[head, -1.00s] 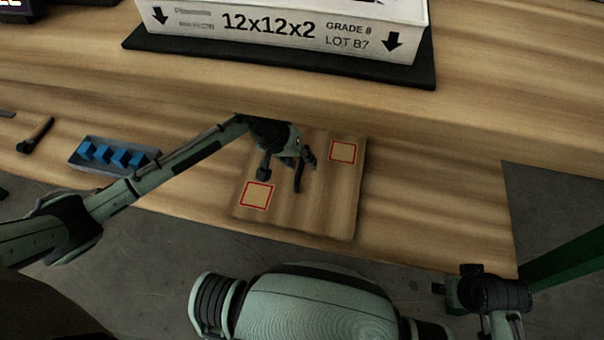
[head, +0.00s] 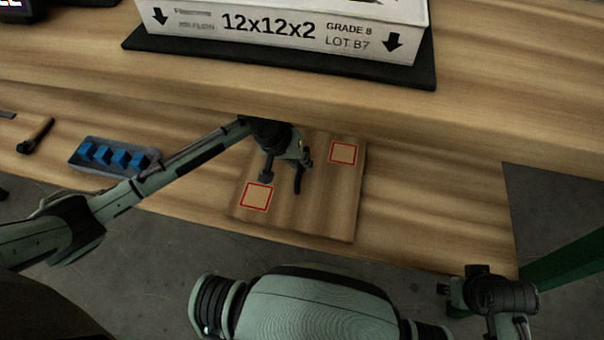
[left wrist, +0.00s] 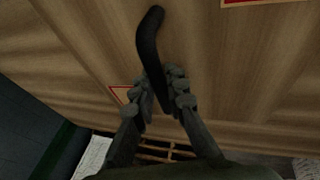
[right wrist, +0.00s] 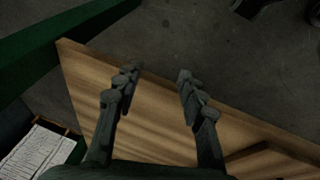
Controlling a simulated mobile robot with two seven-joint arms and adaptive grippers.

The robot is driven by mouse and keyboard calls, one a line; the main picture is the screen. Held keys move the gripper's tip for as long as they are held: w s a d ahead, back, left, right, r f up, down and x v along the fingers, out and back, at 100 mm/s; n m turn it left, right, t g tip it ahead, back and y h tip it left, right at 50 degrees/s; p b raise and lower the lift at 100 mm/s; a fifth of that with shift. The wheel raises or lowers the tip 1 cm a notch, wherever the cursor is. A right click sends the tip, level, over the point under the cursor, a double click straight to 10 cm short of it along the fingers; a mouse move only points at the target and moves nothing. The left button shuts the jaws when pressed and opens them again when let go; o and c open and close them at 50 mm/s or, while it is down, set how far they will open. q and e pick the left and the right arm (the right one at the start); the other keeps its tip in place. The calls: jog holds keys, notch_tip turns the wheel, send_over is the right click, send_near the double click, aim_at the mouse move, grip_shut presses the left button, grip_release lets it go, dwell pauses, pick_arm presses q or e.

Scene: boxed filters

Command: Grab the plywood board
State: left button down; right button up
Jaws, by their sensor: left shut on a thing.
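The plywood board (head: 330,205) lies on the wooden bench, near its front edge. It has two red-outlined squares and a dark curved handle (head: 298,182) in the middle. My left gripper (head: 288,165) is over the board at this handle. In the left wrist view its fingers (left wrist: 163,85) are closed around the lower part of the dark handle (left wrist: 150,38), with the board's surface behind. My right gripper (right wrist: 157,80) is open and empty above the bench's edge. In the head view, the right arm's end (head: 485,292) is at the lower right, off the bench front.
A white box (head: 290,35) marked 12x12x2 stands on a black mat (head: 428,75) on the raised shelf behind. A grey tray (head: 82,162) of blue blocks and a hammer (head: 38,135) lie at left. A green beam (head: 570,255) is at right.

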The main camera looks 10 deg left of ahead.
pick_arm(q)
jog(key=shift+w+r, duration=0.1)
jog(key=shift+r, duration=0.05)
jog(key=shift+r, duration=0.1)
